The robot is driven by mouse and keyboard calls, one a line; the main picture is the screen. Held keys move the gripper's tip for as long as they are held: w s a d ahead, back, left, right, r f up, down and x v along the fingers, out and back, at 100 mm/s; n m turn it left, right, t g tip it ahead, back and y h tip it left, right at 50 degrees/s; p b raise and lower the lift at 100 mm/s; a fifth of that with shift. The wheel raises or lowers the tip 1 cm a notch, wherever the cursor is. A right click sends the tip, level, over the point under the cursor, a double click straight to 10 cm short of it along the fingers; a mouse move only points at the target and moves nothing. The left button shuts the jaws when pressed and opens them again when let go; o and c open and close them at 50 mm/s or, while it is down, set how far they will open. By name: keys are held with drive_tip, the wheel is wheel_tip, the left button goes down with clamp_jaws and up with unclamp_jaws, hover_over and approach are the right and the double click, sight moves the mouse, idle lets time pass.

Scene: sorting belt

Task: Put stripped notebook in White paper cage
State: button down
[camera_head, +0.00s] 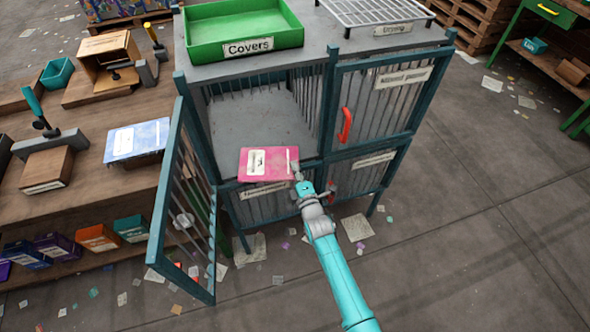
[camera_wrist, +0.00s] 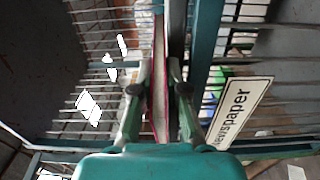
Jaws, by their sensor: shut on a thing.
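A pink notebook (camera_head: 268,163) with white labels on its cover lies flat at the front of the open upper-left cage compartment (camera_head: 252,118). My gripper (camera_head: 297,175) is shut on its right front edge. In the wrist view the notebook (camera_wrist: 159,70) shows edge-on as a thin pink and pale strip between the fingers (camera_wrist: 161,98). The cage door (camera_head: 188,190) is swung open to the left. The label below the open compartment is too small to read. I cannot tell whether the notebook rests on the cage floor or is held just above it.
The upper-right cage door (camera_head: 385,95) with a red handle is shut. A "Newspaper" sign (camera_wrist: 240,112) shows close by in the wrist view. A green "Covers" tray (camera_head: 245,28) and a wire rack (camera_head: 375,12) stand on top. A blue book (camera_head: 137,140) lies on the left bench.

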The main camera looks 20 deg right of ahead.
idle(0.3)
drive_tip(key=c, duration=1.5)
unclamp_jaws()
drive_tip(key=shift+f, duration=0.1)
drive_tip(key=shift+o, duration=0.2)
drive_tip(key=s, duration=1.2)
drive_tip(key=shift+s, duration=0.15)
